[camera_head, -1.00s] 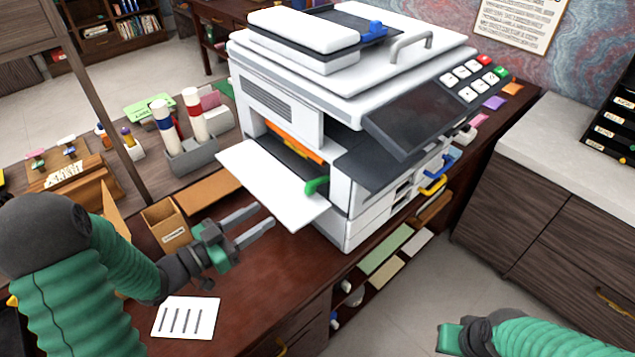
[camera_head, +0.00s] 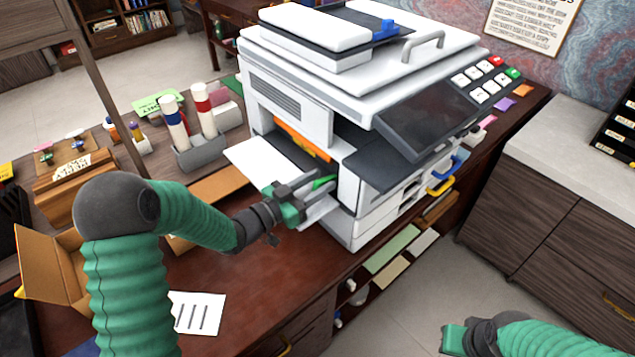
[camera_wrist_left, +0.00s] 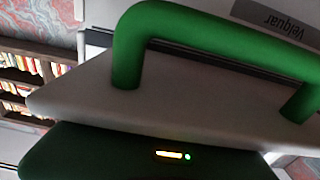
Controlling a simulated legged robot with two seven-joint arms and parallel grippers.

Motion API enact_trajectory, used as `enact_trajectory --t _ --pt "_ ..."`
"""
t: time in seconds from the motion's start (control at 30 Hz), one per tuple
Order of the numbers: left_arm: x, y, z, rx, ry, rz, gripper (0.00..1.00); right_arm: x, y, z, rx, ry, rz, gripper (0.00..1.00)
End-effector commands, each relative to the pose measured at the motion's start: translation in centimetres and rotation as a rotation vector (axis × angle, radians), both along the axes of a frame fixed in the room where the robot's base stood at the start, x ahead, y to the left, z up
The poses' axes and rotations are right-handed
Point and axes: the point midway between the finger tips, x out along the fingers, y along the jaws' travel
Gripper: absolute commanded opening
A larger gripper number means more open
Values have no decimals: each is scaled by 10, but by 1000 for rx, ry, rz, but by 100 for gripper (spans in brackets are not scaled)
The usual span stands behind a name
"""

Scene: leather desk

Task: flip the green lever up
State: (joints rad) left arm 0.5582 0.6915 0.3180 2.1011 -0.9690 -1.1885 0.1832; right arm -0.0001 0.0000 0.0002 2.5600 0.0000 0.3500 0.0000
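The green lever (camera_head: 324,182) is on the near side of the white printer (camera_head: 300,75), by the open side panel (camera_head: 262,160). In the left wrist view, the green lever (camera_wrist_left: 205,35) is a large, close bar bent at both ends over a pale plate. My left gripper (camera_head: 308,190) is at the lever, with its fingers overlapping it in the head view. Whether the fingers touch or close on it cannot be told. The fingers do not show clearly in the wrist view. My right gripper (camera_head: 452,338) is at the lower right, away from the printer, its fingers unclear.
An open cardboard box (camera_head: 50,268) and a paper sheet (camera_head: 197,312) lie on the desk (camera_head: 245,275). A grey holder (camera_head: 198,152) with bottles stands behind my left arm. The printer's control screen (camera_head: 425,118) overhangs right of the lever. Clear desk lies in front of the printer.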

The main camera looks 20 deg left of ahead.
Motion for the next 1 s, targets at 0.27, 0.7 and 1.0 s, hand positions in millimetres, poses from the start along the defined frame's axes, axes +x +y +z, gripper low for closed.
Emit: enact_trajectory --t 0.27,0.7,1.0 --pt "0 0 0 0 0 -1 5 0 0 0 0 0 0 23" --pt "0 1 0 0 0 0 0 0 0 0 0 0 0 23" --pt "0 1 0 1 1 1 0 0 0 0 0 0 0 23"
